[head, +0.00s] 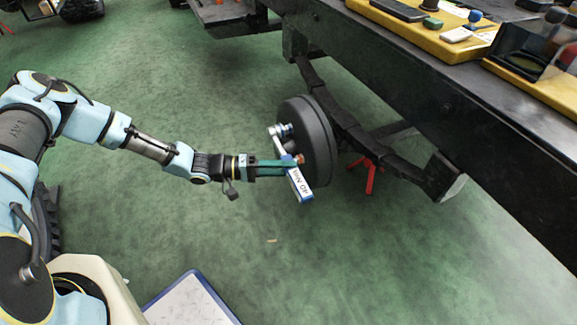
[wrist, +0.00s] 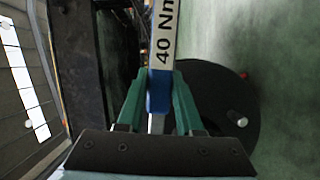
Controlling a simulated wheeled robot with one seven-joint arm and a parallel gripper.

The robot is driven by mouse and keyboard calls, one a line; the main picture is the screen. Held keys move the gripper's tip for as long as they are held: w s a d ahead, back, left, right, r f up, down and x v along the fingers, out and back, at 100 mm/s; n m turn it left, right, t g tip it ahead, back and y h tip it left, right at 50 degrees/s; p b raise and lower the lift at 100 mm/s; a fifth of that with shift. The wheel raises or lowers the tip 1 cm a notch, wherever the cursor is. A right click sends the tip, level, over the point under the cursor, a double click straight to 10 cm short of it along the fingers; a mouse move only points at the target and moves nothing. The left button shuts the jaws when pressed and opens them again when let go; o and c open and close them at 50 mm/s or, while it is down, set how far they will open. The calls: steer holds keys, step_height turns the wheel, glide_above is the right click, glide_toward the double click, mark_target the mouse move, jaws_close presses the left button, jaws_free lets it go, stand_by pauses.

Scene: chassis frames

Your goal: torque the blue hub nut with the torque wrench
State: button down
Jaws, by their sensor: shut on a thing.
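The torque wrench (head: 300,184) has a white "40 Nm" label and blue parts. My gripper (head: 288,167) has green fingers shut on its handle, beside the face of the dark round hub (head: 318,140). The wrench slants up-left in the head view, and its upper end is near a blue and silver piece (head: 284,130) on the hub, which looks like the blue hub nut. I cannot tell whether the wrench is seated on it. In the wrist view the wrench (wrist: 163,40) stands between my fingers (wrist: 160,105), with the hub (wrist: 215,90) behind; its working end is hidden.
An orange piece (head: 300,158) is on the hub. The dark chassis rail (head: 450,105) runs above right, carrying yellow trays (head: 424,24). A red stand (head: 369,178) is behind the hub. A blue-edged white board (head: 190,303) lies in front. Green floor around is mostly clear.

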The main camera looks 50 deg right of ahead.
steer(key=shift+w+a+r, duration=0.1)
steer(key=shift+a, duration=0.25)
steer(key=shift+w+a+p, duration=0.2)
steer(key=shift+w+a, duration=0.1)
steer(key=shift+a, duration=0.45)
steer(key=shift+w+a+p, duration=0.15)
steer(key=shift+w+a, duration=0.15)
steer(key=shift+a, duration=0.5)
steer(key=shift+w+a+p, duration=0.2)
steer(key=shift+w+a, duration=0.1)
steer(key=shift+a, duration=0.45)
